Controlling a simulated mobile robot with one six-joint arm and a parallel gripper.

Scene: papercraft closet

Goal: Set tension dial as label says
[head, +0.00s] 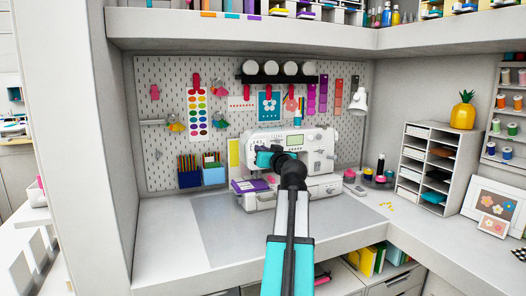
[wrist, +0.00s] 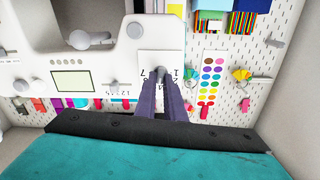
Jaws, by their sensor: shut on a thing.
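The white sewing machine (head: 318,140) stands on the desk against the pegboard. In the wrist view its body (wrist: 105,62) fills the upper left, upside down, with a pale screen and several knobs. My gripper (wrist: 162,76) has its two dark fingers shut on the tension dial, which is mostly hidden between the fingertips. A white plate (wrist: 147,58) with small dark digits shows around the dial; the fingers cover part of it and I cannot read the setting. In the head view my gripper (head: 268,158) is at the machine's left end. I cannot make out a label's instruction.
The pegboard (head: 160,100) behind holds colour charts, cards and pots of pencils. A purple item (head: 250,185) lies at the machine's left base. A white shelf unit (head: 430,165) stands to the right. The desk (head: 165,225) at front left is clear.

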